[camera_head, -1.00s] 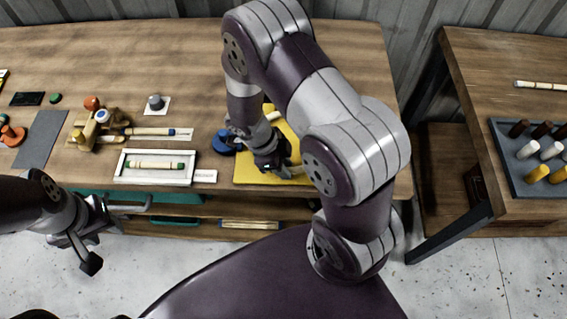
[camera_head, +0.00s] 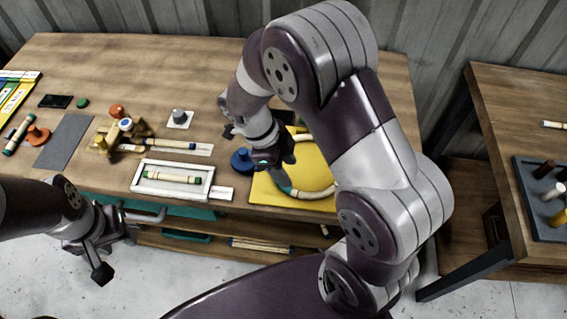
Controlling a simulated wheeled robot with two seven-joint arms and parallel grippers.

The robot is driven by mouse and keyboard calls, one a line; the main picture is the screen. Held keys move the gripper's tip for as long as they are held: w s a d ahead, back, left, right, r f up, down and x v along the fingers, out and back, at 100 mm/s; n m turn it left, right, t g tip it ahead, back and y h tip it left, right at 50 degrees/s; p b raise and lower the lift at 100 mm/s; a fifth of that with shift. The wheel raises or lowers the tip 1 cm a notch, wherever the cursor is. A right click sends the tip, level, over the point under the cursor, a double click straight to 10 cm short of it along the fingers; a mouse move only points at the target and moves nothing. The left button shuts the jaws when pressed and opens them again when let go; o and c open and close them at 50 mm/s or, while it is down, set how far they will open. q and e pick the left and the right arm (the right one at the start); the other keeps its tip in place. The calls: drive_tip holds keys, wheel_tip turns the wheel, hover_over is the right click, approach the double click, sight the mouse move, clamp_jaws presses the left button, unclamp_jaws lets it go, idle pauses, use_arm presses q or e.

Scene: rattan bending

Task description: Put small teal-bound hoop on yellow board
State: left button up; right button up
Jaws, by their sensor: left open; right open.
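The yellow board (camera_head: 262,196) lies at the front right of the table. A pale hoop (camera_head: 312,193) lies on it, its front arc in plain view; a teal part shows at the arc's left end beside the gripper. My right arm hides much of the hoop and the board. My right gripper (camera_head: 276,172) is open, pointing down over the hoop's left side; I cannot tell whether it touches the hoop. My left gripper (camera_head: 130,243) is open and empty, low in front of the table's front edge.
A blue round piece (camera_head: 242,161) stands just left of the board. A white tray (camera_head: 138,178) holds a green-ended rod. A wooden jig (camera_head: 112,142) and grey mat (camera_head: 64,142) lie further left. A second table (camera_head: 505,105) is at right.

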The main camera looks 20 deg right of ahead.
drive_tip(key=s+r+n+t+y, duration=0.1)
drive_tip(key=n, duration=0.7)
drive_tip(key=s+r+n+t+y, duration=0.1)
drive_tip(key=s+n, duration=0.1)
drive_tip(key=n, duration=0.6)
drive_tip(key=s+r+n+t+y, duration=0.1)
drive_tip(key=r+n+t, duration=0.1)
drive_tip(key=n, duration=0.7)
drive_tip(key=shift+s+y, duration=0.2)
drive_tip(key=shift+y, duration=0.1)
